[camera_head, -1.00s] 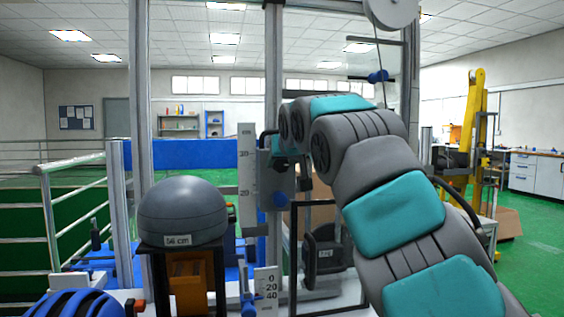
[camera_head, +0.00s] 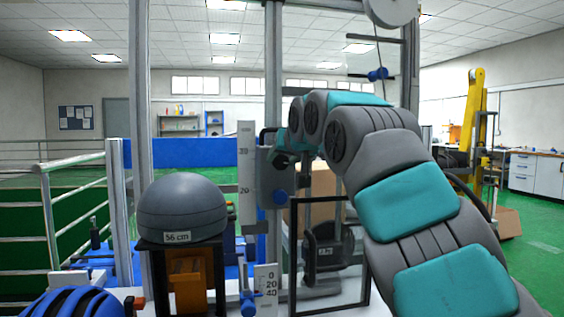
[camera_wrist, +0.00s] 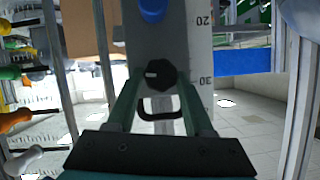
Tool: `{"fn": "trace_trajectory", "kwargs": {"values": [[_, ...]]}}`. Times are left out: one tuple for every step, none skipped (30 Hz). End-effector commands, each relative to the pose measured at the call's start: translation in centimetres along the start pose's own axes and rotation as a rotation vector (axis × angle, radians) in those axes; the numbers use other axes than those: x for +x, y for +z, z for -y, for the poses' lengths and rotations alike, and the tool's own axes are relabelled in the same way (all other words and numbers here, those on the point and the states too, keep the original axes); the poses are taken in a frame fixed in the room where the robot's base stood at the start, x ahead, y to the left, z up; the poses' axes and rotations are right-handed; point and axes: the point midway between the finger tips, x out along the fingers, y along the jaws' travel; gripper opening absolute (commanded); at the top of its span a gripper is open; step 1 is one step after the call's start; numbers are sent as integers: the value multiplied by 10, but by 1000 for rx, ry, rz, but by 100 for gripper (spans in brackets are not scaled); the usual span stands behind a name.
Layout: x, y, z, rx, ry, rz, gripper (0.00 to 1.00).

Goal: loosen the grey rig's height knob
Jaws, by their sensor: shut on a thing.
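The grey rig (camera_head: 274,75) stands upright in the middle of the head view, with a white scale (camera_head: 247,170) on its left. Its grey carriage plate (camera_wrist: 185,40) carries a dark knob with a pale mark (camera_wrist: 160,73), a blue knob (camera_head: 279,198) and a black loop handle (camera_wrist: 160,112). My gripper (camera_wrist: 160,77) is at the dark knob, one green finger on each side, shut on it. The blue knob also shows in the wrist view (camera_wrist: 152,9), clear of the fingers. In the head view my arm hides the dark knob.
A grey dome marked 56 cm (camera_head: 182,207) sits on a black stand at left. A blue helmet (camera_head: 70,304) is at lower left. Tools (camera_wrist: 15,75) hang at the wrist view's left. A yellow machine (camera_head: 478,110) stands at the right.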

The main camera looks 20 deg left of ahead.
Motion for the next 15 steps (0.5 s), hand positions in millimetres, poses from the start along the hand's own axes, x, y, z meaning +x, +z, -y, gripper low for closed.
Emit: {"fn": "trace_trajectory", "kwargs": {"values": [[1,3,0,38,-19,2,0],[2,3,0,62,-29,4,0],[2,3,0,97,-42,3,0],[1,3,0,122,-54,2,0],[1,3,0,147,-65,1,0],[1,2,0,183,-80,0,0],[1,2,-1,210,-91,-1,0],[1,2,-1,236,-101,0,0],[2,3,-2,272,-115,2,0],[1,3,-2,298,-125,2,0],[1,3,-3,324,-137,2,0],[1,3,-2,359,-151,2,0],[1,3,-2,384,-163,2,0],[1,3,-3,412,-174,2,0],[1,3,-3,448,-188,2,0]]}}
